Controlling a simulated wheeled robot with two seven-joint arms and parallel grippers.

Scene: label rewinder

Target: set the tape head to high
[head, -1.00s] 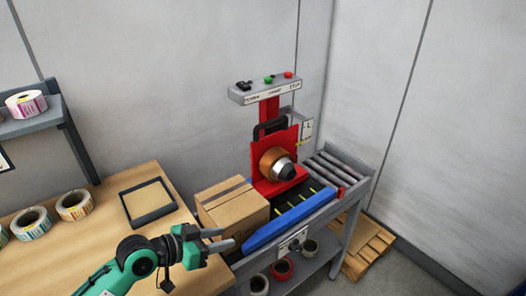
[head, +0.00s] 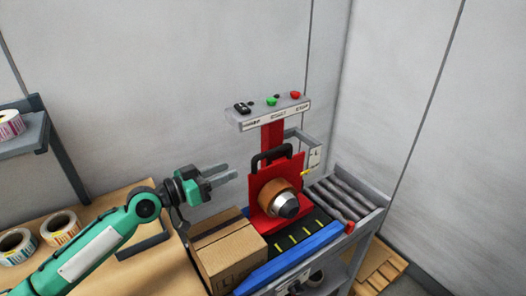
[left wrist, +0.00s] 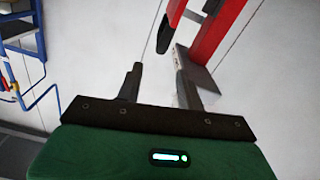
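The red tape head (head: 277,195) stands on the machine's red post (head: 272,138), with a dark handle (head: 271,157) on top and an orange-brown roll (head: 278,194) with a silver hub on its front. A yellow pointer (head: 307,172) sticks out at its right, below the plate marked L (head: 315,157). My left gripper (head: 228,172) is open and empty, left of the tape head and apart from it, above the carton. In the left wrist view, its spread fingers (left wrist: 158,82) have pale wall between them, and red machine parts (left wrist: 215,35) show at upper right. My right gripper is not in view.
A cardboard box (head: 228,252) stands at the left end of the conveyor, beside the blue rail (head: 290,260). The control bar (head: 268,112) with a black switch, green button and red button overhangs the tape head. Rollers (head: 345,197) lie at right. Label rolls (head: 60,228) sit on the wooden table.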

